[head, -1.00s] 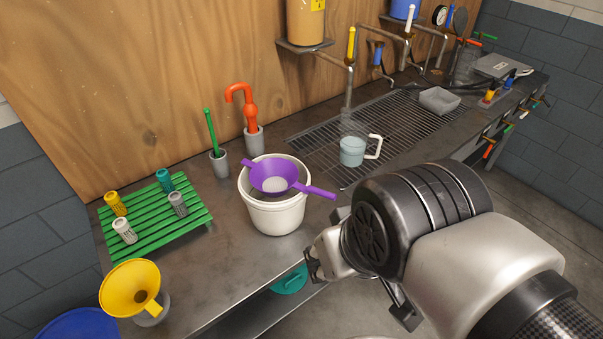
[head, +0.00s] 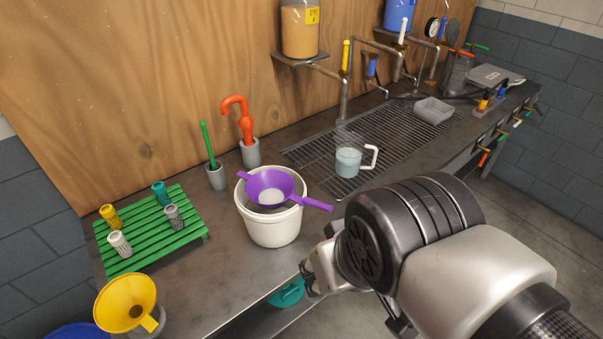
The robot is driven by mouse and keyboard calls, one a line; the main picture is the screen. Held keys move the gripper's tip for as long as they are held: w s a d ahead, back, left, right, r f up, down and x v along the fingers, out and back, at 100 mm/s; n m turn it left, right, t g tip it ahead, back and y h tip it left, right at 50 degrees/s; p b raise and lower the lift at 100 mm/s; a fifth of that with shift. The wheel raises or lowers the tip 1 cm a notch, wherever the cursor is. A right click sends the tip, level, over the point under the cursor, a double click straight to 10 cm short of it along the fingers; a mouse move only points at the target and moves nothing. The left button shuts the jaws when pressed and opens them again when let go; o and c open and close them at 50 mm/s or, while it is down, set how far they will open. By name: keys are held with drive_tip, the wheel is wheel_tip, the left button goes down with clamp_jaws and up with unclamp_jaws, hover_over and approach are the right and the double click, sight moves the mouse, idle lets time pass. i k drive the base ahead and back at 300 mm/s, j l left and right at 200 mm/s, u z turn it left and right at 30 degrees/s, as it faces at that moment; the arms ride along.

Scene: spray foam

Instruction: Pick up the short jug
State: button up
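A clear jug (head: 349,161) with a white handle on its right and pale blue contents stands upright on the metal grate, right of the white bucket. It is the only jug I can make out, and part of its clear upper wall is hard to see. My gripper (head: 312,278) is at the lower middle, in front of the bucket and nearer the camera than the jug. It is apart from the jug. Its fingers are small and partly hidden by my wrist, so their opening is unclear.
A white bucket (head: 272,222) holds a purple strainer (head: 270,187) on its rim. Taps, including a yellow-handled one (head: 345,58), overhang the grate (head: 400,135). A grey tray (head: 434,111) sits farther back. A green slatted rack (head: 150,234) and yellow funnel (head: 126,302) are at left.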

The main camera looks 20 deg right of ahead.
sight(349, 146)
drive_tip(key=i+l, duration=0.1)
drive_tip(key=l, duration=0.35)
drive_tip(key=i+l, duration=0.15)
drive_tip(key=l, duration=0.35)
drive_tip(key=i+l, duration=0.1)
drive_tip(key=l, duration=0.35)
drive_tip(key=i+l, duration=0.1)
drive_tip(key=l, duration=0.4)
drive_tip(key=i+l, duration=0.1)
drive_tip(key=l, duration=0.35)
drive_tip(key=i+l, duration=0.15)
drive_tip(key=l, duration=0.35)
drive_tip(key=j+u, duration=0.05)
